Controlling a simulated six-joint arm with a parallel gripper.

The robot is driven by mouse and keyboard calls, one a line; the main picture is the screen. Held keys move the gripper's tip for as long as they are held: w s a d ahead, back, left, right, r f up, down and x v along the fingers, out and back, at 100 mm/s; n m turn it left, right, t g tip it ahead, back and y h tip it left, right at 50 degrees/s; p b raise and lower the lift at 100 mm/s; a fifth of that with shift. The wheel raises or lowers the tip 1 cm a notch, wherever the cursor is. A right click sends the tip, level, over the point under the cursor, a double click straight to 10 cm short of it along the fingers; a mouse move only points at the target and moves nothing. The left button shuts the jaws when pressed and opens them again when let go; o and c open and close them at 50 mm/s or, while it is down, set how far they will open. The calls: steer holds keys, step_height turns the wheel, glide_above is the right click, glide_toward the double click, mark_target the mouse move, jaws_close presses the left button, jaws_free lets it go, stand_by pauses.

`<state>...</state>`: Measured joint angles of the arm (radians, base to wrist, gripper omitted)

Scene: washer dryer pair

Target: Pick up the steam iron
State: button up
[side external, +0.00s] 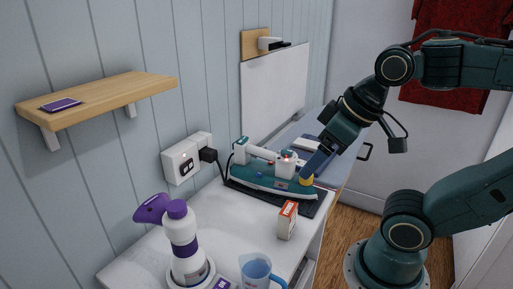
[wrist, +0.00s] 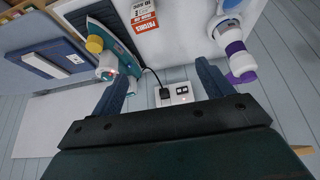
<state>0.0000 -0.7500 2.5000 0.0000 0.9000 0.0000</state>
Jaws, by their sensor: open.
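The steam iron (side external: 262,180) has a teal body, a white handle and a yellow knob at its right end. It lies on a dark mat (side external: 320,206) on the white top, its cord running to the wall socket. My gripper (side external: 311,173) is near the iron's right end in the side view; whether it touches is unclear. In the wrist view my gripper (wrist: 163,72) is open, fingers wide apart with nothing between them. There the iron (wrist: 122,50) is at upper left, outside the jaws, partly overlapped by the left finger.
An orange-and-white box (side external: 287,221) stands in front of the iron. A white wall socket (side external: 186,159) is behind, and a wooden shelf (side external: 95,100) is above left.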

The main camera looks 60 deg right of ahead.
steer(key=shift+c, duration=0.5)
steer(key=c, duration=0.6)
steer(key=shift+o, duration=0.2)
steer(key=w+d+g+h, duration=0.1)
steer(key=w+d+g, duration=0.1)
steer(key=w+d, duration=0.5)
steer(key=w+d+f+g+h, duration=0.1)
steer(key=w+d+g, duration=0.2)
steer(key=w, duration=1.1)
steer(key=d, duration=0.3)
steer(key=shift+d+g, duration=0.3)
steer(key=shift+d, duration=0.1)
steer(key=shift+f, duration=0.1)
